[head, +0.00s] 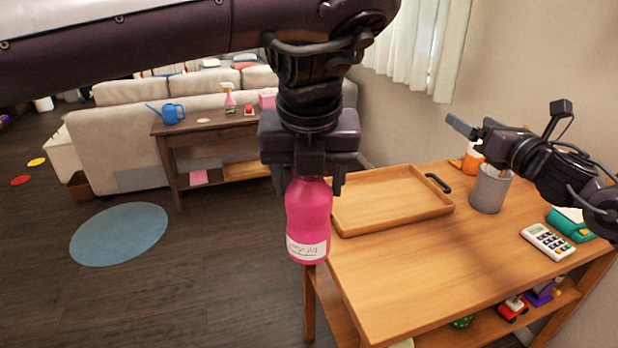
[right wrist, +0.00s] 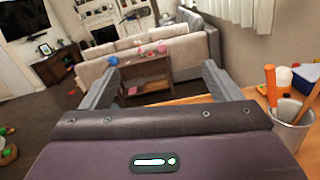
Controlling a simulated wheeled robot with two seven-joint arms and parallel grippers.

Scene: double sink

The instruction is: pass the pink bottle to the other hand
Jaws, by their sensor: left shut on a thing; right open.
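The pink bottle (head: 308,222) with a white label hangs upright in the head view, in front of the wooden table's left edge. My left gripper (head: 310,180) is shut on its top from above, hiding the cap and neck. My right gripper (head: 462,128) is at the right of the head view, above the table's back edge, apart from the bottle. In the right wrist view its two fingers (right wrist: 165,85) are spread, with nothing between them. The bottle does not show in the right wrist view.
The wooden table (head: 440,280) carries a tray (head: 390,200), a grey cup (head: 490,190), a calculator (head: 547,241) and a teal item (head: 570,224). The table's front is clear. A sofa and a side table (head: 215,135) stand behind. Open floor lies left.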

